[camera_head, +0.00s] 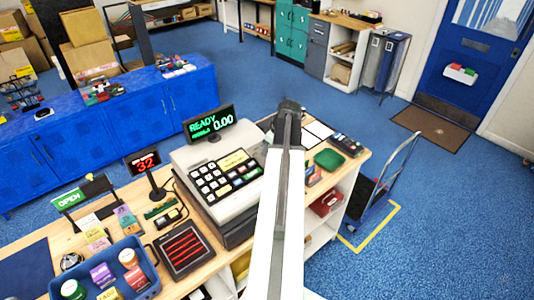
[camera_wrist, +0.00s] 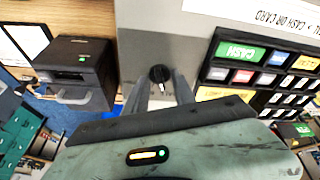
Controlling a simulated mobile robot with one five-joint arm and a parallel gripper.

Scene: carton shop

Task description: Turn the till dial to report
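The grey till (camera_head: 192,158) stands on the wooden counter, its green display (camera_head: 209,123) reading READY and 0.00. Its small round black dial (camera_wrist: 160,74) shows on the grey panel in the wrist view, with a pale mark on its lower part. My gripper (camera_wrist: 161,84) is open, with one finger left and one right of the dial. A gap shows on both sides; I cannot tell how far the tips are from the panel. In the head view my arm hides the till's right side and the dial.
Till keys (camera_wrist: 238,52) lie right of the dial. A black printer-like box (camera_wrist: 78,68) stands to its left. The counter also holds a red number display (camera_head: 143,161), a black rack with red bars (camera_head: 184,249) and a blue tray (camera_head: 152,268). A hand truck (camera_head: 385,185) stands on the floor.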

